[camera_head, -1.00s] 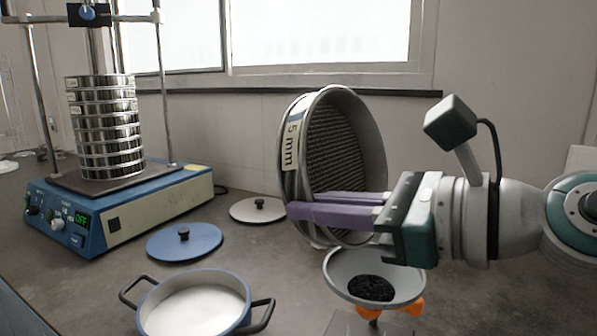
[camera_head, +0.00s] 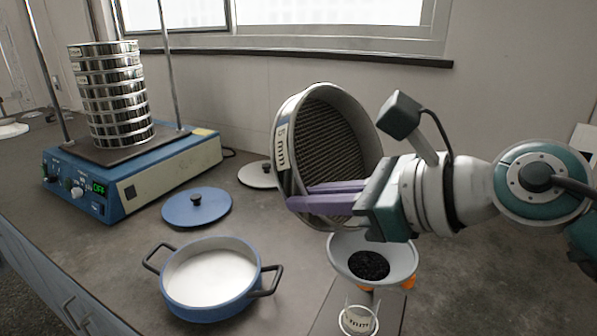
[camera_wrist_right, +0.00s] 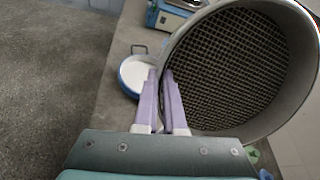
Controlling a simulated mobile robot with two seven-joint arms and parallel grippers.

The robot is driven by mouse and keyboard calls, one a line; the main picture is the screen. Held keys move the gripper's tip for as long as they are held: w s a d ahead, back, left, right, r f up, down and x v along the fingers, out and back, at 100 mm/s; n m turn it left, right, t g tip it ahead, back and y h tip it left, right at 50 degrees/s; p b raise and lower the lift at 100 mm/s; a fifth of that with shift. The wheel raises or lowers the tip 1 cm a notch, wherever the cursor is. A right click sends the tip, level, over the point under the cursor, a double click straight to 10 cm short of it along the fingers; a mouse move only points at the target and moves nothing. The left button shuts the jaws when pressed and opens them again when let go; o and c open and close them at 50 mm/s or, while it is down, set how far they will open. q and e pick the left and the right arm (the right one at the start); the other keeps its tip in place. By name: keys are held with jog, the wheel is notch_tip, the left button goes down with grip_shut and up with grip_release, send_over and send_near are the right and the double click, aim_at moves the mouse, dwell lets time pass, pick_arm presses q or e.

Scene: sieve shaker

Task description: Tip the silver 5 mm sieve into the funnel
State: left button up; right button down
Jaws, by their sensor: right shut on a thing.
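The silver 5 mm sieve (camera_head: 345,110) is in my right gripper (camera_head: 322,197), whose purple fingers are shut on its wall. The sieve is tipped steeply on its side, with its mesh facing right in the head view. The sieve also fills the upper right of the right wrist view (camera_wrist_right: 290,121), and its mesh looks bare there. The white funnel (camera_head: 398,268) stands just below the sieve, with dark grains (camera_head: 369,265) in its bowl. A clear labelled container (camera_head: 359,318) is under the funnel. My left gripper is not in view.
A blue pot (camera_head: 205,309) of white material stands left of the funnel. A blue lid (camera_head: 197,206) and a grey lid (camera_head: 255,176) lie behind it. The blue shaker (camera_head: 150,190) with a sieve stack (camera_head: 112,95) is at the back left.

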aim_at(293, 194)
jog(key=shift+w+a+r+g+h+p, duration=0.25)
jog(key=shift+g+h+p, duration=0.25)
jog(key=shift+p, duration=0.8)
jog(key=shift+w+a+r+g+h+p, duration=0.1)
jog(key=shift+w+a+g+h+p, duration=0.3)
jog(key=shift+p, duration=0.9)
jog(key=shift+f+h, duration=0.15)
jog(key=shift+h, duration=0.25)
jog(key=shift+f, duration=0.25)
jog(key=shift+a+r+g+p, duration=0.1)
jog(key=shift+g+p, duration=0.3)
jog(key=shift+w+a+g+h, duration=0.2)
jog(key=shift+g+h, duration=0.1)
jog(key=shift+h, duration=0.3)
jog(key=b, duration=0.1)
jog(key=f+g+h+b, duration=0.1)
jog(key=h+b, duration=0.1)
jog(key=shift+w+a+f+g, duration=0.25)
jog(key=shift+w+f+g, duration=0.05)
jog(key=shift+g, duration=0.1)
jog(key=shift+r, duration=0.2)
